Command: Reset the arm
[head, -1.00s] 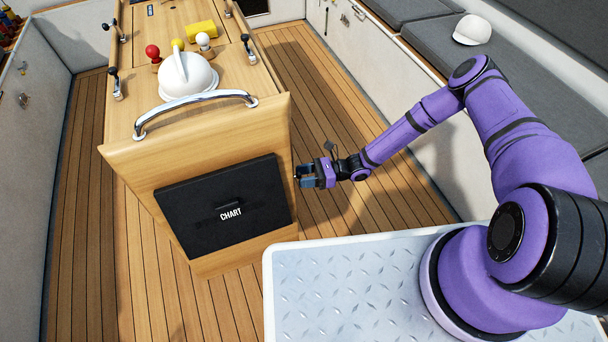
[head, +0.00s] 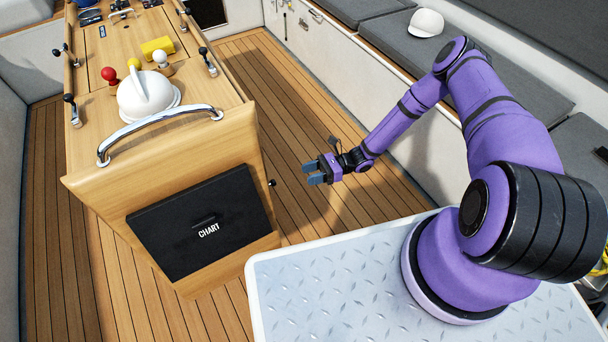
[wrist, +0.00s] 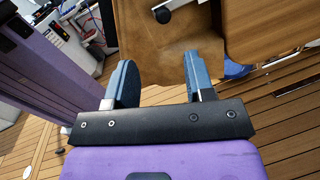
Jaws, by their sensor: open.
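My purple arm reaches left from its base on the right in the head view. My gripper (head: 314,173) hangs over the deck floor, right of the wooden console (head: 150,178), with a gap between them. Its two blue fingers are apart with nothing between them. They also show apart and empty in the wrist view (wrist: 160,82). The black drawer front marked CHART (head: 203,222) is on the console's near end and looks shut.
A chrome handrail (head: 160,124) curves over the console's near edge. Behind it are a white domed instrument (head: 148,95), a red knob (head: 109,74) and a yellow block (head: 157,46). A white cap (head: 426,23) lies on the grey bench cushion. The planked floor (head: 290,110) between console and bench is clear.

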